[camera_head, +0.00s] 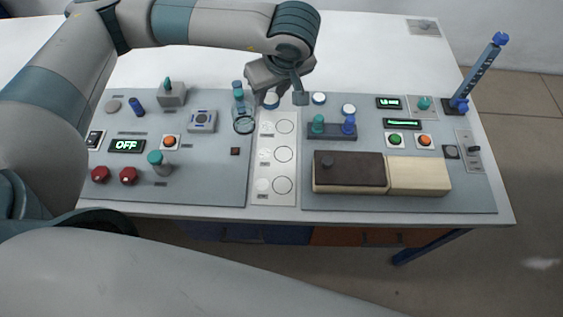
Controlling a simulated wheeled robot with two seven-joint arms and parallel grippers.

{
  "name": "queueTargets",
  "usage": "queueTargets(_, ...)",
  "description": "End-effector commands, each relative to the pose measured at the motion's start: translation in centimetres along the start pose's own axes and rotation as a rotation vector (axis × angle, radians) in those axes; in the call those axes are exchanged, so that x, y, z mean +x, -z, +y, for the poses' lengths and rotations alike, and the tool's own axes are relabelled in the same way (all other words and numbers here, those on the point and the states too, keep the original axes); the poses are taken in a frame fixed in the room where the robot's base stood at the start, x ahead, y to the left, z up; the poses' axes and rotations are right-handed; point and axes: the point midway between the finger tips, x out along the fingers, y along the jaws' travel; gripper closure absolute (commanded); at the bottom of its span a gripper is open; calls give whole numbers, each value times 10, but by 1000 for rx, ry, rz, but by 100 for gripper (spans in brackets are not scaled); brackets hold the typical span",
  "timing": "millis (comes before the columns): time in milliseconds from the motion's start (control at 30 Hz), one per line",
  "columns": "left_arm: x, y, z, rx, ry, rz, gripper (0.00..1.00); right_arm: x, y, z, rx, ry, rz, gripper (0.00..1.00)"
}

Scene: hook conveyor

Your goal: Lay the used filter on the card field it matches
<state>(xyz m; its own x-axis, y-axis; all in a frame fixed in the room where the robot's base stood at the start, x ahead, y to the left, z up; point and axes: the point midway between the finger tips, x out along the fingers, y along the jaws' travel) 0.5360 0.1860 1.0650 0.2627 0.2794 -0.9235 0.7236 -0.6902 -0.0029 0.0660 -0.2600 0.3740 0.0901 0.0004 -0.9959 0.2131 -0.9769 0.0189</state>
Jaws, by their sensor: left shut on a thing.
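My left gripper (284,96) is shut over the far end of the white card (293,170), at the top middle of the panels. A small round white piece with a blue edge (270,101) shows at its fingertips; I take it as the used filter, though the gripper partly hides it. The card has three fields in a column, each with a pale disc and an outlined circle: far (285,127), middle (284,154) and near (282,185). Their shades are too faint to tell apart. My right gripper is out of view.
A glass vessel (243,122) stands left of the card. Two white, blue-edged round pieces (318,98) (348,109) lie to its right. Red buttons (128,175) are at left.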

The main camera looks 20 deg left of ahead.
Motion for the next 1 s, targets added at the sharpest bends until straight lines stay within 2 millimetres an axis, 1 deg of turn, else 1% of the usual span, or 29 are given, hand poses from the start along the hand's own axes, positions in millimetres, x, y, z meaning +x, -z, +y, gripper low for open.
queueTargets(100,7,-11,0,-198,85,0,88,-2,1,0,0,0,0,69)
queueTargets(267,15,-22,-1,-463,194,2,88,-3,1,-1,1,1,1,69)
queueTargets(467,28,-41,-4,-840,353,-2,88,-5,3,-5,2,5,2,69)
queueTargets(800,49,-79,-12,-1545,654,-7,88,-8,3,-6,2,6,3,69)
queueTargets(1000,59,-98,-17,-1953,819,-4,88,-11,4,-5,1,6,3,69)
